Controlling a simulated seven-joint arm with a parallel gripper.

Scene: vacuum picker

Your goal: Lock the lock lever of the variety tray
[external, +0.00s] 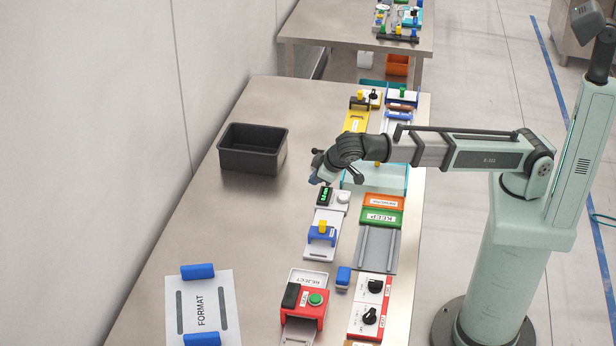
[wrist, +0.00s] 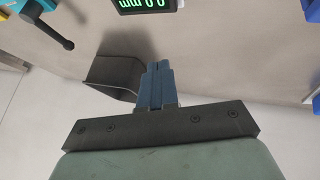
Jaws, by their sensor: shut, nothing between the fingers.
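A light teal tray-like fixture (external: 375,180) lies on the right of the bench, partly hidden behind my arm; I cannot tell for certain that it is the variety tray. A dark lever with a rounded handle (wrist: 45,22) shows at the top left of the wrist view, beside a teal part, and looks like the lock lever. My gripper (external: 316,172) is above the bench, left of the teal fixture. Its blue fingers (wrist: 157,82) are together, empty, and apart from the lever.
A black bin (external: 252,150) stands on the bench at left. A gauge with a green display (external: 325,196) sits just below my gripper. Green KEEP (external: 382,217) and red REJECT (external: 304,308) fixtures are nearer the front. The bench's middle left is clear.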

